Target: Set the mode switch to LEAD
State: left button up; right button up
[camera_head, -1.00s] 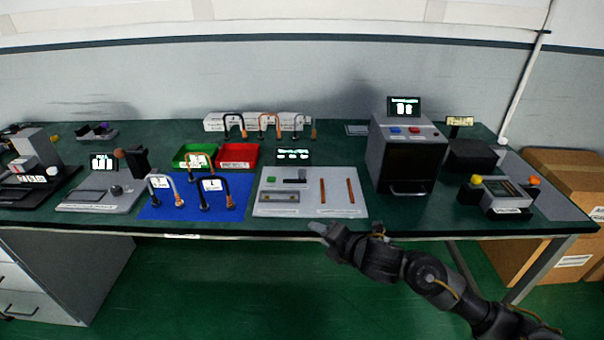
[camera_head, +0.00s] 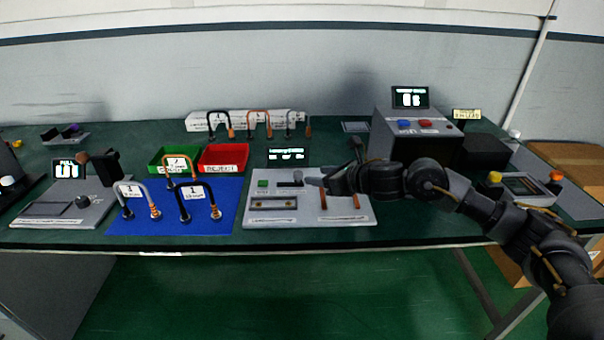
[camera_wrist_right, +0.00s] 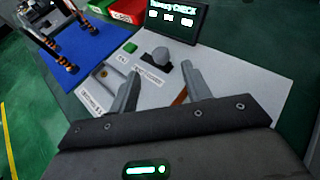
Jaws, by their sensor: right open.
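The light grey panel (camera_head: 285,215) on the table carries a green button (camera_head: 262,184) and a grey knob on a dark base (camera_head: 297,177), which looks like the mode switch. In the right wrist view the knob (camera_wrist_right: 160,54) stands just beyond my right gripper (camera_wrist_right: 160,72), roughly between the lines of its two fingers. The fingers are apart with nothing between them. In the head view my right gripper (camera_head: 316,182) is over the panel, close to the knob's right side. I cannot tell whether it touches. The switch's labels are too small to read. My left gripper is not in view.
A small display (camera_head: 288,155) stands behind the panel. Two copper rods on the panel lie partly under my right arm. Left of it is a blue mat (camera_head: 228,205) with several bent leads. Red (camera_head: 224,158) and green bins are behind. A grey box (camera_head: 385,125) stands right.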

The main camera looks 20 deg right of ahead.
aim_at(300, 174)
jog(key=x, duration=0.7)
jog(key=shift+w+p, duration=0.25)
jog(key=shift+p, duration=0.1)
jog(key=shift+w+a+f, duration=0.1)
jog(key=c, duration=0.7)
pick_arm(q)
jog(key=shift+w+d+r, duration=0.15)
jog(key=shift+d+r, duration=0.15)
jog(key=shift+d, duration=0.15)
pick_arm(e)
grip_shut()
